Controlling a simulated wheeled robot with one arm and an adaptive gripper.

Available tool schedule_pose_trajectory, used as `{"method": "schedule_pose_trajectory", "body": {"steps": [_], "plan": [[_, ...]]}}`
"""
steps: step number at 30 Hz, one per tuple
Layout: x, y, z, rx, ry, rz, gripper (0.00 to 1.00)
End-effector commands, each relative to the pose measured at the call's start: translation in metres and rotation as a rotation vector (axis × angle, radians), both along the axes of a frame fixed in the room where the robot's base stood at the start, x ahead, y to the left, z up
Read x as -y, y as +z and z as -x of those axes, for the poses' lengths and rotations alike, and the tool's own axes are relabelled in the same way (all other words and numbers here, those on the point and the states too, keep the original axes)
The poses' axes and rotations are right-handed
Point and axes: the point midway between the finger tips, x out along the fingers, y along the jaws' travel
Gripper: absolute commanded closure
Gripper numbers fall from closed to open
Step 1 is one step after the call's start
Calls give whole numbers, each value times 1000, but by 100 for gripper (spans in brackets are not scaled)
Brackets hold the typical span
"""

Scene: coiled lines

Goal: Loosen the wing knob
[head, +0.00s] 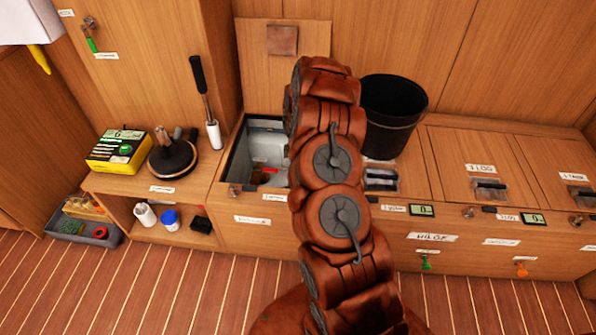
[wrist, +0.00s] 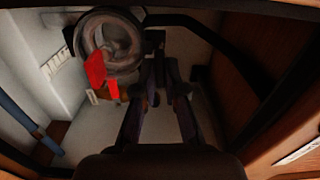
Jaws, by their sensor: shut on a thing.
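In the wrist view my gripper (wrist: 165,72) reaches down into an open bin, its dark fingers shut close together. A small dark fitting, which I take for the wing knob (wrist: 156,42), is at the fingertips; its shape is mostly hidden by shadow and the fingers. Beside it on the left is a round grey coiled thing (wrist: 100,58) with a red piece (wrist: 95,70) in front. In the head view the open bin (head: 234,160) shows its pale inside and a bit of red; my arm hides the gripper and the knob.
The bin's wooden side wall (wrist: 285,95) is close on the right in the wrist view. A black bucket (head: 392,112) stands on the bench right of my arm. A low shelf on the left holds a yellow-black box (head: 118,150) and a dark round thing (head: 172,160).

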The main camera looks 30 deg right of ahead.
Motion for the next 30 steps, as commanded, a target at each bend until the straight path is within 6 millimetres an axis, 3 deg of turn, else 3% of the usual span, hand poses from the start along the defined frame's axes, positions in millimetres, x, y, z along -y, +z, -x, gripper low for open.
{"method": "schedule_pose_trajectory", "body": {"steps": [5, 6, 13, 24, 30], "plan": [[0, 0, 0, 1, -1, 1, 100], [0, 0, 0, 1, -1, 1, 89], [0, 0, 0, 1, -1, 1, 65], [0, 2, 0, 1, -1, 1, 65], [0, 14, -2, 4, -1, 2, 65]]}}
